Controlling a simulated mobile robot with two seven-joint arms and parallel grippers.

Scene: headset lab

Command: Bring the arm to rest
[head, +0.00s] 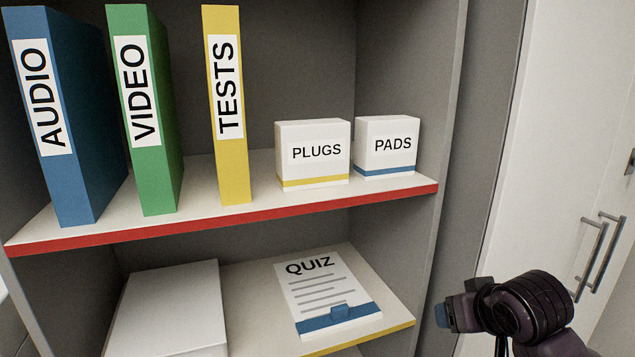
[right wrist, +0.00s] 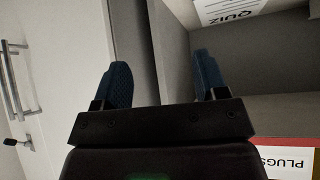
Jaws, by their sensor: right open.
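My right gripper (head: 443,314) is at the lower right of the head view, in front of the shelf unit's right side. In the right wrist view its two blue-padded fingers (right wrist: 163,72) stand apart with nothing between them. It is clear of the things on the shelves. My left gripper is not in view.
The yellow-edged shelf below (head: 249,300) holds a QUIZ sheet (head: 322,289) and a white box (head: 170,300). A white cabinet (head: 560,130) stands right.

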